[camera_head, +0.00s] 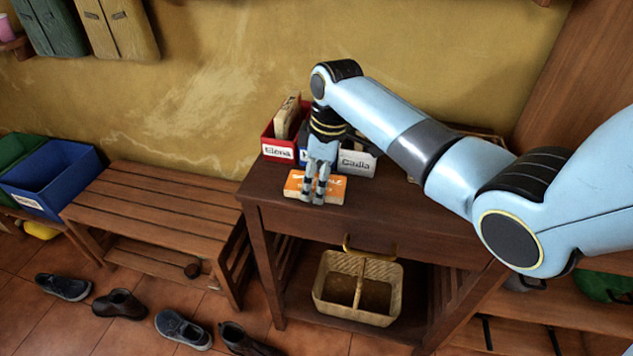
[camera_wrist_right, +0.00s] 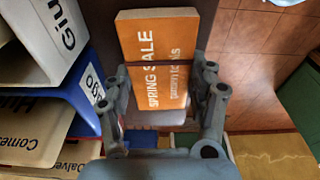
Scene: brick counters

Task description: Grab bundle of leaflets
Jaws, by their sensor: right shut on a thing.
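The bundle of leaflets (camera_head: 333,188) is an orange block with pale page edges, lying on the dark wooden table near its front left. In the right wrist view the bundle (camera_wrist_right: 157,38) shows white "SPRING SALE" lettering and a thin band across it. My right gripper (camera_head: 313,196) points down at the bundle and is shut on it. In the right wrist view its two fingers (camera_wrist_right: 163,100) stand on either side of the bundle, which hides part of neither finger. My left gripper is not in view.
A red bin labelled "Elena" (camera_head: 279,151) and a white bin labelled "Giulia" (camera_head: 358,162) stand just behind the bundle, with a blue bin (camera_wrist_right: 88,88) between them. A slatted bench (camera_head: 150,200) is at the left. A basket (camera_head: 335,301) sits on the shelf below.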

